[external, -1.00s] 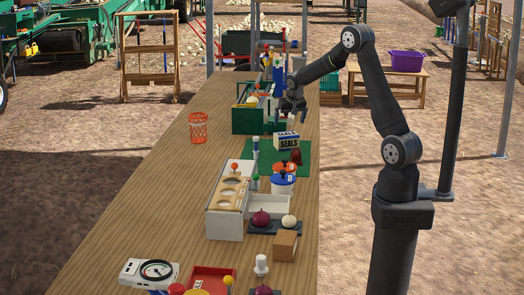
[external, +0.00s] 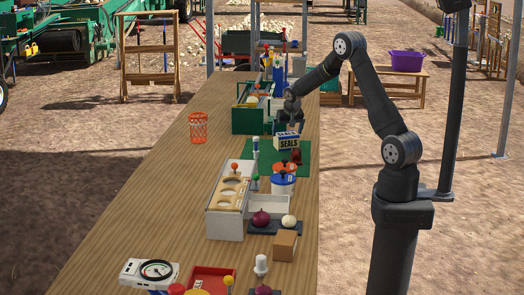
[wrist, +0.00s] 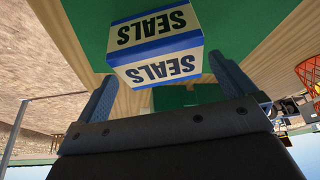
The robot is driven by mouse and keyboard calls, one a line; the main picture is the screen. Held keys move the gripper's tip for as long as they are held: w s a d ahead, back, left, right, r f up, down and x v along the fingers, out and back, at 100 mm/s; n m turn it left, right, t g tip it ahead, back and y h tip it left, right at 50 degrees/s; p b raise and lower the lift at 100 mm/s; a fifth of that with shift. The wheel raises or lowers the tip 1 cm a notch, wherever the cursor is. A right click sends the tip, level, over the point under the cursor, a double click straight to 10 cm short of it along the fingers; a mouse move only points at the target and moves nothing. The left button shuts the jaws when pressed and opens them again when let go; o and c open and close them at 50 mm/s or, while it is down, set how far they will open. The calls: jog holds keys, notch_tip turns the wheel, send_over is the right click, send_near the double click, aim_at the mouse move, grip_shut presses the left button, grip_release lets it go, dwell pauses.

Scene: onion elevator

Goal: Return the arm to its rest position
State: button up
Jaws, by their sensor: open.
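My gripper (external: 290,123) is over the right side of the long wooden table, just above the white and blue SEALS box (external: 288,142). In the wrist view the two fingers of my gripper (wrist: 162,88) are spread apart with nothing between them that I can see held. The SEALS box (wrist: 155,42) fills the space in front of the fingers in that view and looks upside down there. The box rests on a green mat (external: 301,156). My arm reaches from its base at the right, bent at the elbow, out over the table.
An orange basket (external: 198,128) stands to the left with clear table around it. Green bins (external: 247,121) stand close behind my gripper. An orange-lidded jar (external: 287,168), a blue-lidded jar (external: 283,183) and a grey holder (external: 225,222) stand nearer the camera.

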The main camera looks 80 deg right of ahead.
aim_at(286, 133)
jog(key=x, duration=0.5)
jog(key=shift+s+f, duration=0.1)
jog(key=shift+f, duration=0.15)
jog(key=shift+r, duration=1.2)
jog(key=shift+f, duration=0.1)
